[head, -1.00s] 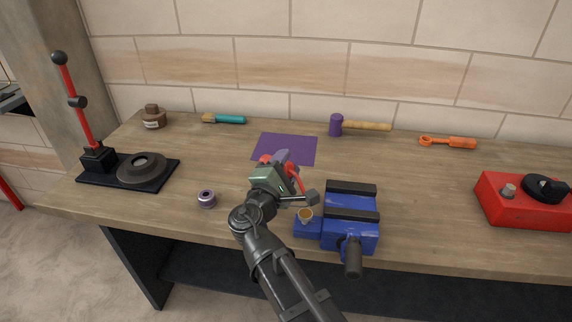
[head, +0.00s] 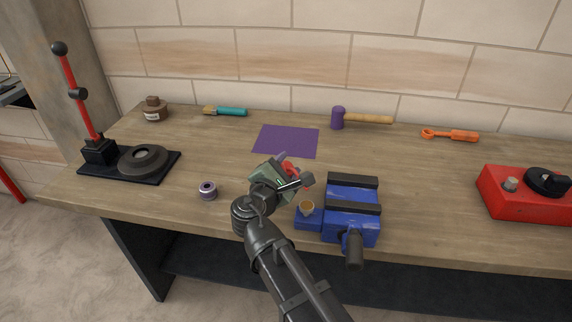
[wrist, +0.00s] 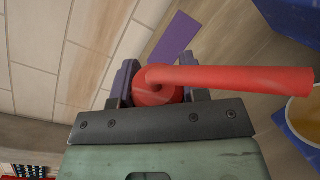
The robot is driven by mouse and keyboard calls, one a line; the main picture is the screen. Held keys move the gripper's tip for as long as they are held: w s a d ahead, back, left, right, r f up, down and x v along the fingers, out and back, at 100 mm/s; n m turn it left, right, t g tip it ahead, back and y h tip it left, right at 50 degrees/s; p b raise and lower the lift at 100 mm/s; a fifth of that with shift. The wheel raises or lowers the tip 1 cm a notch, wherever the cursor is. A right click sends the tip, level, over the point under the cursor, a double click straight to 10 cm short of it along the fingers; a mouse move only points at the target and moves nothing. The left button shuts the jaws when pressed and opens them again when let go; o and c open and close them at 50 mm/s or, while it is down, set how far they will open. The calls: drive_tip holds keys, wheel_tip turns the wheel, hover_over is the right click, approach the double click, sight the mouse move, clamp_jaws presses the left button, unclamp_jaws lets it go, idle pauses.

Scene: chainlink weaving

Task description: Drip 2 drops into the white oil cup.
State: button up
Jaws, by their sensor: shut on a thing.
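My gripper (head: 287,170) is shut on a red oiler (wrist: 157,92), seen between the two jaws in the wrist view. Its long red spout (wrist: 235,79) points right, towards the cup side. In the head view, only a little of the red oiler (head: 306,179) shows behind my gripper. The white oil cup (head: 307,208), with an amber inside, sits on the blue ledge left of the vise, just below and right of my gripper. Its rim and amber inside also show at the right edge of the wrist view (wrist: 306,117). The spout tip appears apart from the cup; no drop is visible.
The blue vise (head: 351,226) stands right of the cup, close to my gripper. A purple mat (head: 287,141) lies behind. A red box (head: 520,198) is far right.

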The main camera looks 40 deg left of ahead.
wheel_tip(320, 180, up, 7)
drive_tip(key=p, duration=0.7)
drive_tip(key=shift+r, duration=0.15)
drive_tip(key=shift+r+n+g+h+p, duration=0.3)
drive_tip(key=shift+n+g+p, duration=0.3)
drive_tip(key=shift+p, duration=0.4)
drive_tip(key=n+g+h+p, duration=0.1)
drive_tip(key=n+p, duration=0.2)
drive_tip(key=shift+a+g, duration=0.1)
drive_tip(key=shift+g, duration=0.2)
drive_tip(key=shift+f+n+h+p, duration=0.1)
drive_tip(key=shift+n+h+p, duration=0.45)
drive_tip(key=shift+n, duration=0.25)
drive_tip(key=shift+f+n+g+h, duration=0.15)
drive_tip(key=shift+n+g+h, duration=0.1)
drive_tip(key=shift+n+g, duration=0.15)
drive_tip(key=shift+f, duration=0.2)
